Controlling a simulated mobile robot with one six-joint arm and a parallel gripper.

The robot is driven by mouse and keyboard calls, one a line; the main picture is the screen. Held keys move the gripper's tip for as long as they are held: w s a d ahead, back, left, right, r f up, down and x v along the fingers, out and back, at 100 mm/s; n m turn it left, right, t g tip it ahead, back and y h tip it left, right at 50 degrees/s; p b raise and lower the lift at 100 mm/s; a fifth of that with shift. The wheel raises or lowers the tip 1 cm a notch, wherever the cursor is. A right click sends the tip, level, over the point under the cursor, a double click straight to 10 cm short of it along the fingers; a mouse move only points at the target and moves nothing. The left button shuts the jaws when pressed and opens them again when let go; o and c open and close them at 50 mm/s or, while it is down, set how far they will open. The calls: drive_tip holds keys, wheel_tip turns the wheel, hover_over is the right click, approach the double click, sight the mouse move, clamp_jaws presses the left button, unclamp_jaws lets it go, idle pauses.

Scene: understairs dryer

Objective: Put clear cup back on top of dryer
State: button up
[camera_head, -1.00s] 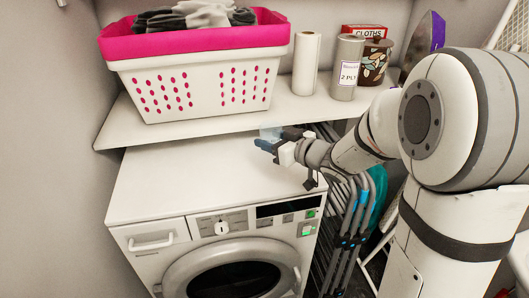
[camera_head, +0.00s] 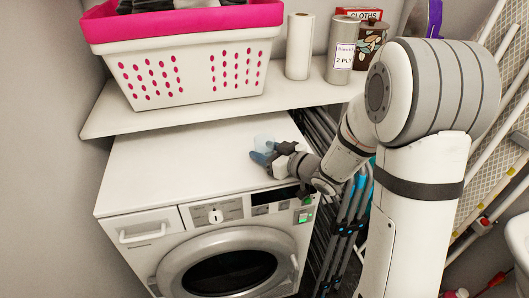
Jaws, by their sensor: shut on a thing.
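The dryer (camera_head: 165,165) is white with a flat top, standing below a shelf. My gripper (camera_head: 266,156) is over the right part of the dryer top, near its back right. It is shut on the clear cup (camera_head: 264,142), a small pale bluish see-through shape at the blue fingertips. The fingers and the gripper body hide part of the cup. I cannot tell whether the cup touches the dryer top.
A shelf (camera_head: 150,121) overhangs the dryer's back and holds a white and pink basket (camera_head: 190,65), a paper roll (camera_head: 299,45) and a grey canister (camera_head: 342,50). Folded blue and grey frames (camera_head: 352,215) stand right of the dryer. The dryer top's left and middle are clear.

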drive_tip(key=shift+f, duration=0.2)
drive_tip(key=o, duration=1)
drive_tip(key=shift+r, duration=0.15)
drive_tip(key=shift+r, duration=0.2)
drive_tip(key=v, duration=0.6)
drive_tip(key=p+v, duration=0.1)
drive_tip(key=v, duration=0.5)
drive_tip(key=shift+f, duration=0.2)
